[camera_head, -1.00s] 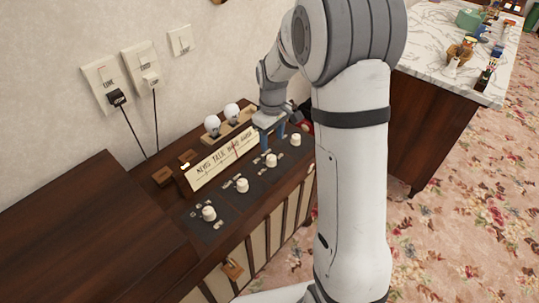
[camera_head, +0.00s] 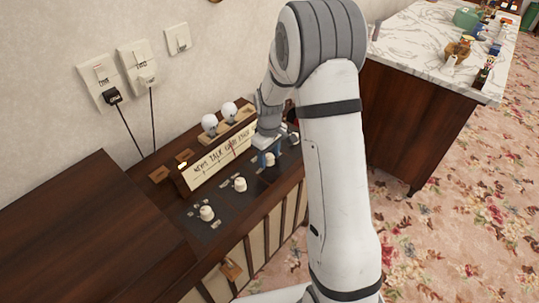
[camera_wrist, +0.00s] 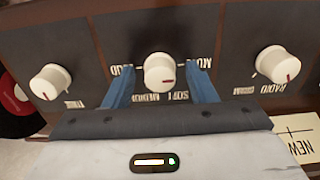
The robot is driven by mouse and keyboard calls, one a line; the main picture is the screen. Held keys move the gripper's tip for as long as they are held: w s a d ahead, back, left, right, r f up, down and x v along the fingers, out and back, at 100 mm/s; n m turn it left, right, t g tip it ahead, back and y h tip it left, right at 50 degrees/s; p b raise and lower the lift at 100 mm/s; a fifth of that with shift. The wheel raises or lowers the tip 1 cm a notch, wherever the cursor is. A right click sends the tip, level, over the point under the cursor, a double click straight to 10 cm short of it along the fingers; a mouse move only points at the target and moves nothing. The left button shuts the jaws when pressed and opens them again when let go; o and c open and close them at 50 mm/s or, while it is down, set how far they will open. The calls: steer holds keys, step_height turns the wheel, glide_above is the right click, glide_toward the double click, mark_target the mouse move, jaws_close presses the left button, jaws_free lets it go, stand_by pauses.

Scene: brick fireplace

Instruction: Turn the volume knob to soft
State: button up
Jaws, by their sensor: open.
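A white round knob (camera_wrist: 160,73) with a red mark is in the middle of the wrist view, on a dark panel with upside-down lettering that includes a word like SOFT and a word like MEDIUM. My gripper (camera_wrist: 160,80) is open, with one blue finger on each side of this knob. I cannot tell whether the fingers touch it. In the head view this knob (camera_head: 270,159) is the third from the left, partly hidden by my gripper (camera_head: 264,154). The knob's red mark shows on its face, toward the lower right in the wrist view.
Neighbouring knobs sit left (camera_wrist: 50,82) and right (camera_wrist: 276,66) in the wrist view; the right one is labelled RADIO. A lettered dial strip (camera_head: 218,163) and two bulbs (camera_head: 219,117) stand behind the knobs. A marble-topped counter (camera_head: 420,45) is at the back right.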

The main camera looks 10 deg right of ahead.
steer(key=shift+c, duration=0.4)
steer(key=c, duration=0.9)
steer(key=m, duration=1.1)
steer(key=shift+m, duration=0.3)
steer(key=o, duration=1)
